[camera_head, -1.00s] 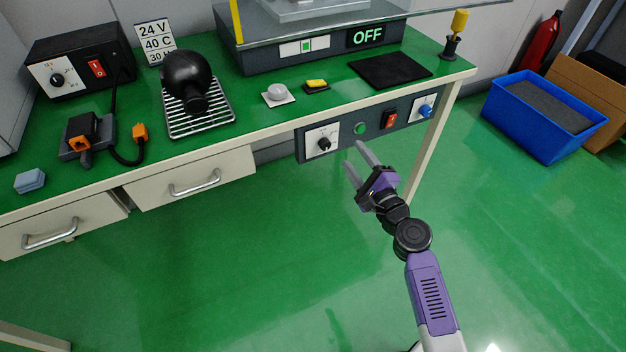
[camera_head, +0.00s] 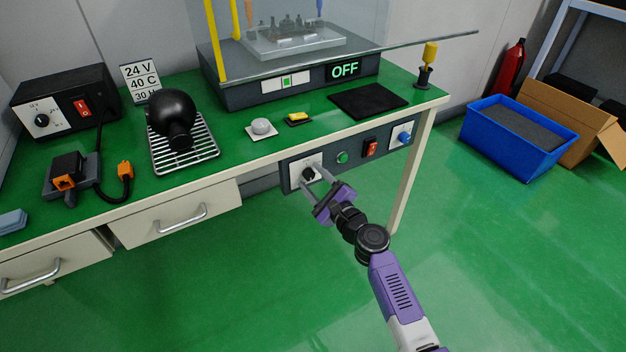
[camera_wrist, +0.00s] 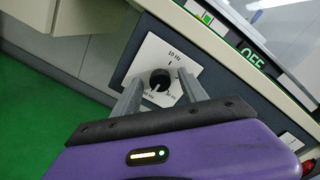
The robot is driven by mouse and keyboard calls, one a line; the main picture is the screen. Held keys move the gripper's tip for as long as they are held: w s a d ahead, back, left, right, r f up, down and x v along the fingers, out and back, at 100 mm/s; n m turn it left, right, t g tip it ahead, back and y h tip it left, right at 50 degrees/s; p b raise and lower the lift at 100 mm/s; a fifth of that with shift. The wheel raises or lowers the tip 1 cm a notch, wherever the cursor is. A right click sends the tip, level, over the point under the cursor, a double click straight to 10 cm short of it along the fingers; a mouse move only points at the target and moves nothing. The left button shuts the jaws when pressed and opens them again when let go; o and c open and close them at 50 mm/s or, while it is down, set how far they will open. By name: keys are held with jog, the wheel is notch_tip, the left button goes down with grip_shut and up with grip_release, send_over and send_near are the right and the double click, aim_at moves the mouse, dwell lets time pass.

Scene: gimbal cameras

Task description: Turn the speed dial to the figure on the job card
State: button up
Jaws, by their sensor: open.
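The speed dial is a black knob (camera_head: 308,174) on a white plate in the grey panel under the bench's front edge. In the wrist view the knob (camera_wrist: 160,78) sits on its plate (camera_wrist: 152,50), marked in Hz, with "10 Hz" readable at the top and the lower figures partly hidden. My gripper (camera_head: 315,184) is open, its two fingers on either side of the knob; I cannot tell if they touch it.
Right of the dial on the panel are a green button (camera_head: 342,157), a red switch (camera_head: 371,148) and a blue knob (camera_head: 404,137). A display (camera_head: 345,70) reads OFF. A black power supply (camera_head: 66,104) with its own dial stands left. Drawer handles (camera_head: 182,217) stick out.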

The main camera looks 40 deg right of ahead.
grip_shut()
jog(key=shift+n, duration=0.3)
jog(key=n+b, duration=0.2)
jog(key=n, duration=0.3)
jog(key=shift+a+f, duration=0.1)
jog(key=n+b, duration=0.2)
jog(key=n, duration=0.3)
jog(key=shift+n+b, duration=0.35)
jog(key=shift+n, duration=0.05)
dwell(0.3)
grip_release()
